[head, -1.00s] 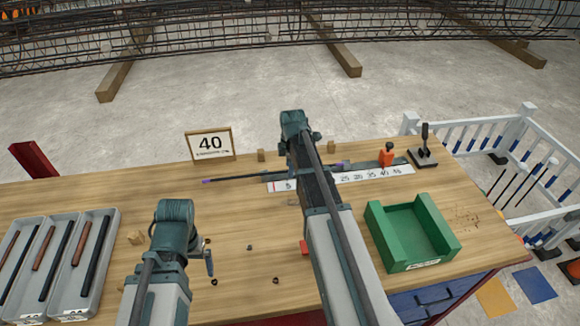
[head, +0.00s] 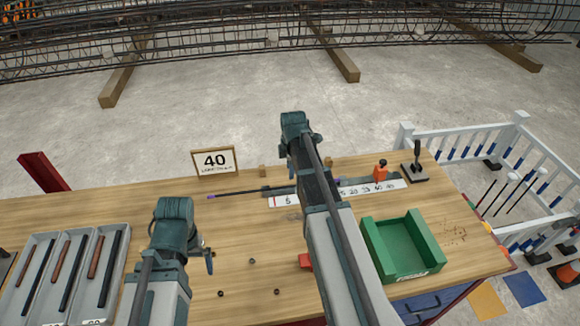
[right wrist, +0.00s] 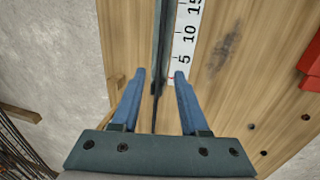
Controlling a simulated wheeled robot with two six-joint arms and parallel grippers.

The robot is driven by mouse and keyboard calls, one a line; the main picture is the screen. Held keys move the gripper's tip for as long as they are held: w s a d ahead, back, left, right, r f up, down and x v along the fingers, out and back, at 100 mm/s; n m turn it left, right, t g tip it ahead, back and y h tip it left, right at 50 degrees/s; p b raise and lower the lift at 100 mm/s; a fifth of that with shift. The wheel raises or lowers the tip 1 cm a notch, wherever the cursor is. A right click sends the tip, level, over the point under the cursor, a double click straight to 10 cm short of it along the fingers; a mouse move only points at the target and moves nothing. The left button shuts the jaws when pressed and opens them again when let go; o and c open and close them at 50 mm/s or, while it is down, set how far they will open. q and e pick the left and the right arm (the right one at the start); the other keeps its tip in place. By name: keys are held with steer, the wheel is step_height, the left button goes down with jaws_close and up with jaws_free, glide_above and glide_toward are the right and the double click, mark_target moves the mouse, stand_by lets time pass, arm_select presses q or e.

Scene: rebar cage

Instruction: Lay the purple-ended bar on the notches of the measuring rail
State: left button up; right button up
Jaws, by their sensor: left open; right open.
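The dark bar (head: 240,193) has a purple left end in the head view, and a purple patch shows right of my right arm. It lies along the measuring rail (head: 360,184), sticking out past its left end; my arm hides its middle. In the right wrist view the bar (right wrist: 154,115) runs between the fingers, along the rail (right wrist: 163,40); I cannot tell whether it sits in the notches. My right gripper (right wrist: 159,75) is open, its fingers on either side of the bar near the 5 mark. My left gripper (head: 209,262) is open and empty over the table, partly hidden by its arm.
An orange stop block (head: 380,173) sits near the rail's right end, by a black-handled tool (head: 415,165). A green tray (head: 425,232) stands at right, a sign reading 40 (head: 214,161) at the back. Grey trays (head: 25,312) with several bars lie at left.

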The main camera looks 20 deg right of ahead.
arm_select(q)
step_height(320, 180, up, 3)
steer(key=shift+f+p, duration=0.15)
steer(key=shift+p, duration=0.65)
arm_select(e)
steer(key=r, duration=0.2)
steer(key=shift+s+r, duration=0.25)
steer(key=shift+r, duration=0.1)
steer(key=shift+a, duration=0.1)
steer(key=s+a+m+g, duration=0.2)
steer(key=s+a+m, duration=0.9)
steer(key=s+a, duration=1)
steer(key=a, duration=0.4)
steer(key=shift+s+a+f+g+h, duration=0.2)
steer(key=shift+a+g+h, duration=0.1)
steer(key=shift+h, duration=0.1)
